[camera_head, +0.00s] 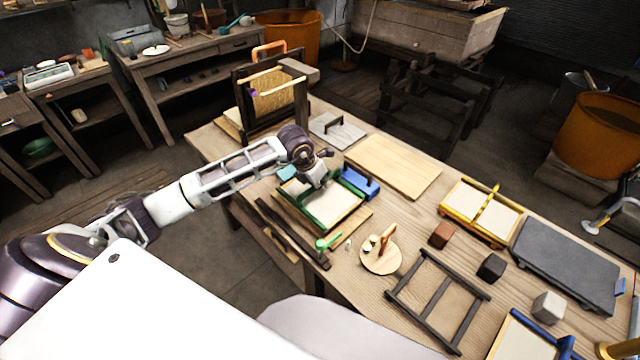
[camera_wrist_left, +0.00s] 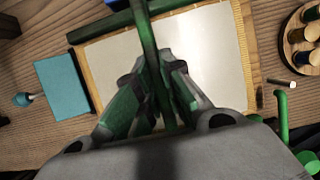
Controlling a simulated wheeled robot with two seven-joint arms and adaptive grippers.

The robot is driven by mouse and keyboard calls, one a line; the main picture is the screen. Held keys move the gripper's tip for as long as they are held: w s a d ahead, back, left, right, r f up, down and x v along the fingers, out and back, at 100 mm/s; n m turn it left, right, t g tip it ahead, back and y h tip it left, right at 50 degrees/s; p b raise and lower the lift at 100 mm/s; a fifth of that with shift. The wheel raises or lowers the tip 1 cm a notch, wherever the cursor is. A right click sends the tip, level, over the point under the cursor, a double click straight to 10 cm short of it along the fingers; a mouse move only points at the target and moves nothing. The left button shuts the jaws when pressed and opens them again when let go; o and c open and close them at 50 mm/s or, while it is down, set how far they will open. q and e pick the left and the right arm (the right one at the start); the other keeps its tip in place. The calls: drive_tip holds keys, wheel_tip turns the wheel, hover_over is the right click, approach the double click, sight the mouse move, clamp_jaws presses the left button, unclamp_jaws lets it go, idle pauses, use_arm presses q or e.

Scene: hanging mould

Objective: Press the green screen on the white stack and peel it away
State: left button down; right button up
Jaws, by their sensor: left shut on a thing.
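The green screen (camera_head: 308,191) is a green frame around a pale surface, lying on a wooden board near the middle of the table. In the left wrist view its green bars (camera_wrist_left: 146,35) cross above a white sheet with a tan wooden border. My left gripper (camera_head: 319,181) is over the far left part of the frame. In the left wrist view the gripper (camera_wrist_left: 165,110) is shut on a green bar of the screen. The white stack (camera_wrist_left: 205,50) shows as a pale face under the bars; how thick it is, and whether the frame touches it, I cannot tell.
A blue block (camera_head: 360,183) stands right behind the screen. A bare wooden board (camera_head: 394,166) lies to the right. A round stand (camera_head: 381,259), a dark ladder-like frame (camera_head: 437,300) and a yellow frame (camera_head: 481,213) take up the right part. Dark bars (camera_head: 291,233) lie at the front left.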

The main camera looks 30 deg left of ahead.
use_arm(q)
drive_tip(key=shift+f+b, duration=0.7)
drive_tip(key=shift+f, duration=0.1)
idle(1.0)
drive_tip(key=shift+s+f+b, duration=0.25)
drive_tip(key=shift+f+b, duration=0.05)
drive_tip(key=shift+f, duration=0.1)
idle(2.3)
drive_tip(key=shift+w+r, duration=0.1)
drive_tip(key=shift+r, duration=0.4)
drive_tip(key=shift+w+r+p, duration=0.1)
drive_tip(key=shift+r+p, duration=0.3)
drive_tip(key=shift+r, duration=0.05)
drive_tip(key=shift+r, duration=0.35)
drive_tip(key=shift+w+r+p, duration=0.1)
drive_tip(key=shift+r+p, duration=0.2)
drive_tip(key=shift+r, duration=0.05)
idle(0.4)
drive_tip(key=shift+r+p, duration=1.55)
drive_tip(key=shift+r, duration=1.9)
